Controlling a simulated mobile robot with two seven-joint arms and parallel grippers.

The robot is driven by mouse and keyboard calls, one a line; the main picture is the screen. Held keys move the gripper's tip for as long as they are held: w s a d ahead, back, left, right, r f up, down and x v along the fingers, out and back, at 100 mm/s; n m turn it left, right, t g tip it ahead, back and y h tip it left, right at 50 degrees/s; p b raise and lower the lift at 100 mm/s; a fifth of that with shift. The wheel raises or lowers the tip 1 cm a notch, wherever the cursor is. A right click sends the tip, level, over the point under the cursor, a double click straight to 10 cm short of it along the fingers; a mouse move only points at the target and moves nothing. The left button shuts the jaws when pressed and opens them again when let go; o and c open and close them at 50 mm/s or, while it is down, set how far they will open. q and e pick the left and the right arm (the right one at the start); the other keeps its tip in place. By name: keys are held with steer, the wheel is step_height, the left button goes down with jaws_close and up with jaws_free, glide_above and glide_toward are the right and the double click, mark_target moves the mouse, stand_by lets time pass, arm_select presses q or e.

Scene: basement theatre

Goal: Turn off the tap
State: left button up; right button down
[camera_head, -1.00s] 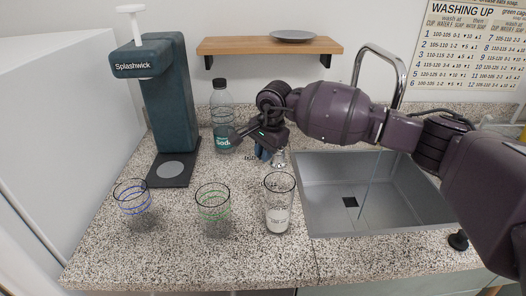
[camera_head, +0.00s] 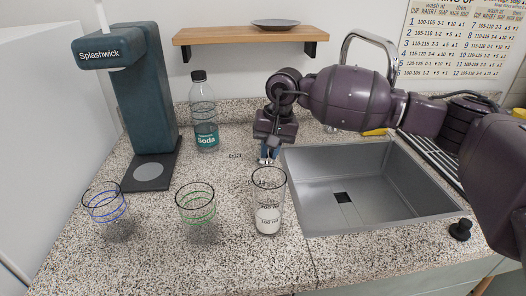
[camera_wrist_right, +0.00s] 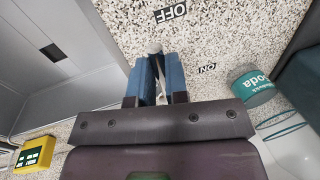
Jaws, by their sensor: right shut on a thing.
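The chrome tap spout (camera_head: 366,38) arches behind the sink (camera_head: 318,216), partly hidden by my right arm. I see no water stream in the visible part of the basin. My right gripper (camera_head: 268,154) points down at the counter by the sink's back-left corner. In the right wrist view its blue fingers (camera_wrist_right: 158,72) are shut on the tap handle, whose rounded metal tip (camera_wrist_right: 153,46) shows between them. The handle tip is beside the OFF label (camera_wrist_right: 170,13) on the counter; the ON label (camera_wrist_right: 207,67) lies further right. My left gripper is out of view.
A clear glass (camera_head: 268,205) stands in front of the gripper, with green-ringed (camera_head: 197,207) and blue-ringed (camera_head: 106,206) glasses to its left. A soda bottle (camera_head: 205,118) and a Splashwick machine (camera_head: 148,95) stand behind. A wooden shelf (camera_head: 225,36) hangs above.

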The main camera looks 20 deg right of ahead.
steer(key=shift+d+n, duration=0.15)
steer(key=shift+n, duration=0.15)
stand_by(0.4)
steer(key=c, duration=1.1)
jaws_free()
steer(key=shift+d, duration=0.1)
steer(key=shift+r, duration=0.15)
steer(key=shift+s+d+r+p, duration=0.1)
steer(key=shift+d+r, duration=0.25)
steer(key=shift+r, duration=1.4)
steer(key=shift+s+d+r+p, duration=0.15)
steer(key=shift+d+r, duration=0.15)
steer(key=shift+r, duration=1.4)
steer(key=shift+s+d+r+p, duration=0.1)
steer(key=shift+d+r, duration=0.25)
steer(key=shift+r, duration=1.4)
